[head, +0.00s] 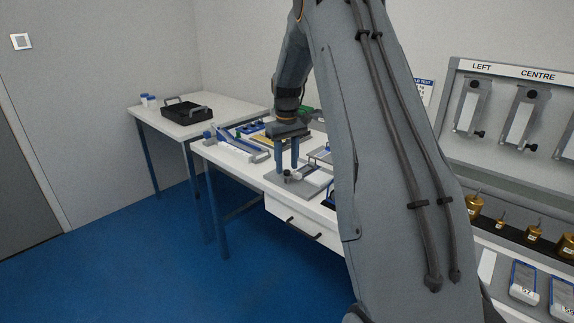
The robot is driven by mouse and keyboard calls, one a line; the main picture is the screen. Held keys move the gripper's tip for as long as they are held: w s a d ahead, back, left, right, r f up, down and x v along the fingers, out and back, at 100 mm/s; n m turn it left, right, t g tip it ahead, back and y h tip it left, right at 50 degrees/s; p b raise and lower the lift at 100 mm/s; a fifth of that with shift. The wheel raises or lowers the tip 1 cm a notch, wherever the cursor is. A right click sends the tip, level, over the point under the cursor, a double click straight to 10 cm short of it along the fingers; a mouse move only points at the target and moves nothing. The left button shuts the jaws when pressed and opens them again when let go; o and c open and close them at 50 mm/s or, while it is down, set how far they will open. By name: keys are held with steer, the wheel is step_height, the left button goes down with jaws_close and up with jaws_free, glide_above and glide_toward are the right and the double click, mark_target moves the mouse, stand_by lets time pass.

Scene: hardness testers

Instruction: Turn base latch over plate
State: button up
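My gripper (287,169) points straight down above the bench, with its two blue fingers apart and a clear gap between them. Just below the fingertips is a small pale knob-like part (288,175), which may be the base latch. I cannot tell whether the fingers touch it. It stands at the left of a grey base (292,189) on the white bench. A light flat piece (318,179), possibly the plate, lies just to its right, and my arm hides what is further right. The latch's turn cannot be made out.
A blue-framed item (232,145) lies left of my gripper on the bench (222,158). A black tray (187,115) stands on the far-left table (150,112). On the right are a wall rack (540,75) and brass weights (474,205). Blue floor is clear at left.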

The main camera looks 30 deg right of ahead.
steer(key=shift+f, duration=0.65)
jaws_close()
